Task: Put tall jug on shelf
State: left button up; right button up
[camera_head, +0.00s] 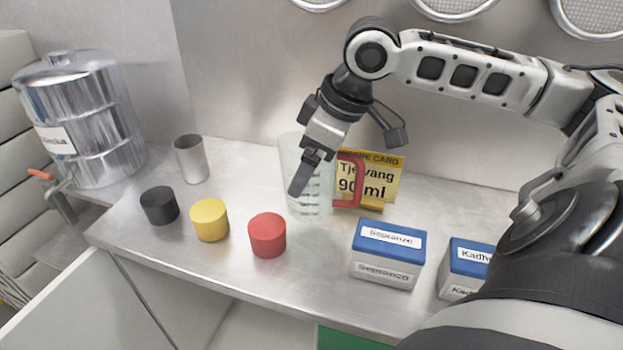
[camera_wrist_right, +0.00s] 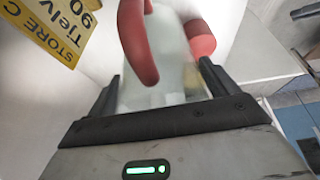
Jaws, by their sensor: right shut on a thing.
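The tall jug (camera_head: 310,202) is a clear measuring jug with a red handle (camera_head: 349,180). It stands upright on the metal counter, or very close above it; I cannot tell which. My right gripper (camera_head: 297,190) comes down from above and is shut on the jug, one finger showing across its near side. In the right wrist view the jug's clear wall (camera_wrist_right: 165,65) lies between the fingers, with the red handle in front of it. My left gripper does not show. No shelf is clearly identifiable in these views.
A yellow card (camera_head: 385,180) stands behind the jug. Black (camera_head: 159,205), yellow (camera_head: 209,220) and red (camera_head: 267,236) canisters stand left and in front. A metal cup (camera_head: 190,160) and dispenser (camera_head: 80,120) are further left. Blue-lidded boxes (camera_head: 387,255) (camera_head: 465,268) sit right.

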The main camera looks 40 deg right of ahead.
jog(key=shift+w+d+f+b, duration=0.15)
jog(key=shift+f+b, duration=0.1)
jog(key=shift+f, duration=0.75)
jog(key=shift+w+d+f+b, duration=0.1)
jog(key=shift+f+b, duration=0.15)
jog(key=shift+f, duration=0.7)
jog(key=shift+f, duration=0.15)
jog(key=o, duration=0.8)
jog(key=shift+o, duration=0.2)
